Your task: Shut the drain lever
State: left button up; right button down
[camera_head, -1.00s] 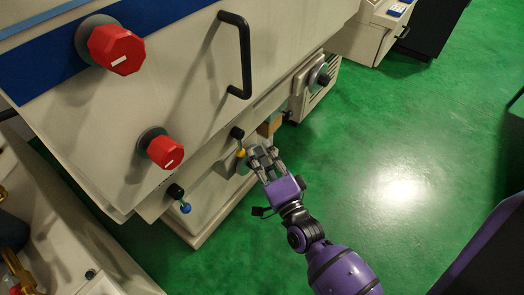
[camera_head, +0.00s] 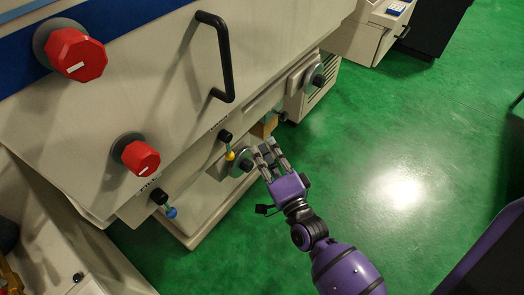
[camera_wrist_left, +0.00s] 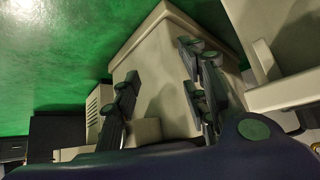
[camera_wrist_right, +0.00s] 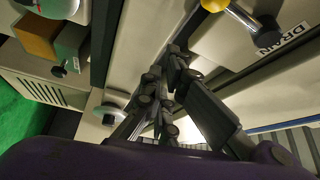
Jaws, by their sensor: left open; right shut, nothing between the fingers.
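The drain lever has a yellow knob (camera_head: 230,155) on a short rod below a black pivot (camera_head: 225,136) on the machine's front. In the right wrist view the yellow knob (camera_wrist_right: 214,5) shows at the top edge, cut off, beside the black pivot (camera_wrist_right: 268,37) and a DRAIN label (camera_wrist_right: 283,33). My right gripper (camera_head: 264,151) is just right of the yellow knob, apart from it. In the right wrist view its fingers (camera_wrist_right: 166,85) are shut with nothing between them. My left gripper (camera_wrist_left: 160,70) is open and empty in the left wrist view; it is outside the head view.
A blue-knobbed lever (camera_head: 171,212) labelled FILL hangs to the left. Two red knobs (camera_head: 140,157) and a black handle (camera_head: 224,60) stick out from the front. A round dial (camera_head: 317,80) and a brown block (camera_head: 264,126) are beyond my right gripper. Green floor is open at right.

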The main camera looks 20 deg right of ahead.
pick_arm(q)
jog(key=shift+a+f+b, duration=0.2)
jog(key=shift+f+b, duration=0.3)
jog(key=shift+f, duration=0.1)
pick_arm(e)
jog(key=a+r+v, duration=0.1)
jog(key=v, duration=0.7)
jog(key=shift+s+d+r, duration=0.15)
jog(key=shift+s+d, duration=0.1)
jog(key=shift+s, duration=0.35)
pick_arm(q)
jog(key=shift+s, duration=0.2)
